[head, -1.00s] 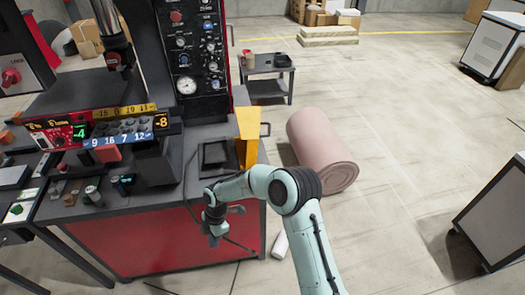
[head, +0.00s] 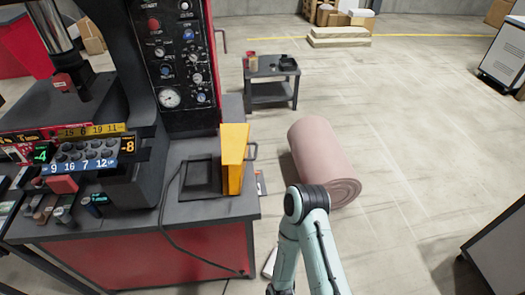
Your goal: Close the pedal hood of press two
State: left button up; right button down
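The yellow hood (head: 235,158) stands upright on the right end of the press table (head: 130,220). A dark handle (head: 253,151) sticks out on its right side. Left of the hood lies a flat black square base (head: 201,178) with a raised rim, uncovered from above; I take it for the pedal. A black cable runs from it over the table front. My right arm comes up from the bottom edge and bends back down in front of the table. Its gripper is below the picture. My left gripper is not in view.
The press column with its gauge panel (head: 180,60) rises behind the pedal. A control box with buttons (head: 88,150) stands at left. A pink roll (head: 322,160) lies on the floor right of the table.

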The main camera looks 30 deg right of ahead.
aim_at(235, 143)
jog(key=i+l+z, duration=0.1)
jog(key=l, duration=0.25)
jog(key=i+l, duration=0.1)
jog(key=l, duration=0.2)
jog(key=i+l+z, duration=0.15)
jog(key=l, duration=0.15)
jog(key=i+l+z, duration=0.1)
jog(key=l, duration=0.25)
